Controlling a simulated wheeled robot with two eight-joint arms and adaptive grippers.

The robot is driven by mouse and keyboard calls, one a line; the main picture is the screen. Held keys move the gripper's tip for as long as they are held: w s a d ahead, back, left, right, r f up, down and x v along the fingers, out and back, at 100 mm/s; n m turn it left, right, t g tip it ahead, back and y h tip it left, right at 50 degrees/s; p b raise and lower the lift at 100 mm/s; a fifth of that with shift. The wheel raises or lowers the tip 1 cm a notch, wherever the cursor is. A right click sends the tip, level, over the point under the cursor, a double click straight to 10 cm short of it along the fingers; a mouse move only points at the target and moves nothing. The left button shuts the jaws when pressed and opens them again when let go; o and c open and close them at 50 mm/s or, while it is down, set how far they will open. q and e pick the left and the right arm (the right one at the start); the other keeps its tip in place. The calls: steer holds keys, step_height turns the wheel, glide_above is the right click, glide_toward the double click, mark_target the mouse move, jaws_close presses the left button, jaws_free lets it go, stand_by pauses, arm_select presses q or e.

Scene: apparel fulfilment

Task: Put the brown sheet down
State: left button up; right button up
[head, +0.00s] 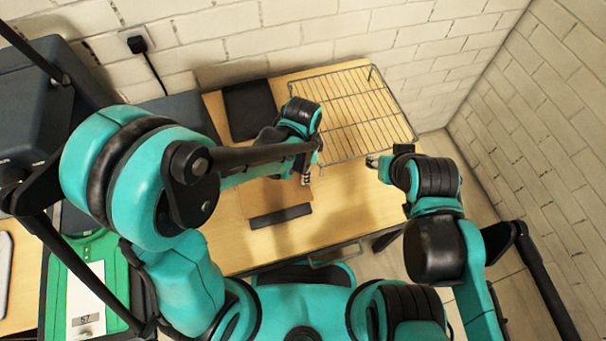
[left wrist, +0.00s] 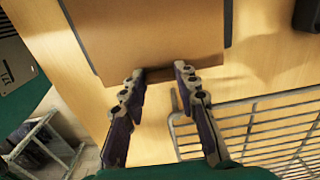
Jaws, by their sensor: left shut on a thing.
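The brown sheet (head: 258,196) is over the wooden table, left of my left gripper (head: 307,176) and partly hidden by my left arm. I cannot tell whether the sheet touches the table. My right gripper (head: 374,162) is beside the wire rack, away from the sheet; its finger state is unclear.
The wire rack (head: 350,110) covers the table's back right. A dark flat item (head: 250,108) lies at the back, and a dark strip (head: 280,216) near the front. The table's (head: 365,208) front right is clear. A green garment (head: 100,290) lies at left.

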arm_select(q)
step_height(320, 180, down, 2)
steer(key=shift+f+b, duration=0.1)
steer(key=shift+b, duration=0.2)
steer(key=o, duration=0.5)
steer(key=shift+f, duration=0.1)
steer(key=o, duration=0.4)
steer(key=shift+o, duration=0.2)
